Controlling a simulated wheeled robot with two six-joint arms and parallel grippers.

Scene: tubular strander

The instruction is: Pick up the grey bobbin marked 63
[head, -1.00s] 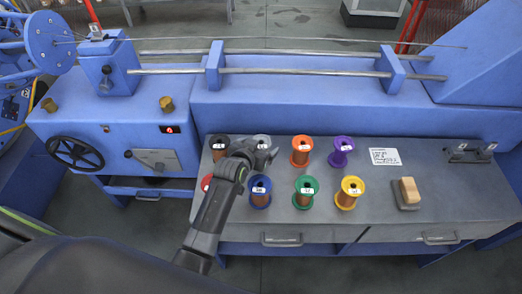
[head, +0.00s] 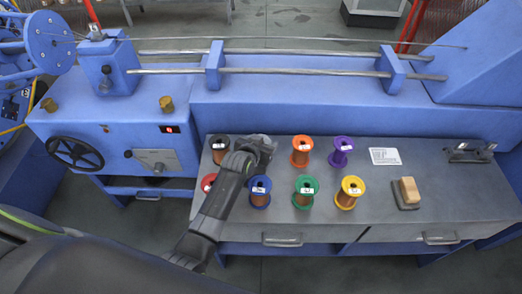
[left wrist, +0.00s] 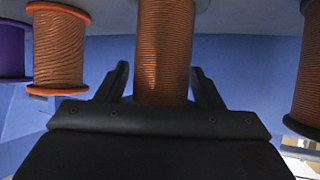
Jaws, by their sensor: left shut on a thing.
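The grey bobbin, wound with copper-coloured wire, stands in the back row of the bench between the black and orange bobbins. In the head view my left gripper (head: 261,149) covers most of it, and its mark cannot be read. In the left wrist view the grey bobbin's winding (left wrist: 164,48) sits between the two fingers of my left gripper (left wrist: 160,84), which is shut on it. I cannot tell whether it is off the bench. My right gripper is not in view.
On the bench (head: 400,224) the black bobbin (head: 219,147) is left of the gripper and the orange bobbin (head: 301,150) right, then the purple (head: 342,150). Red (head: 208,183), blue (head: 260,190), green (head: 305,190) and yellow (head: 349,191) bobbins stand in front. A wooden-topped block (head: 407,192) is at right.

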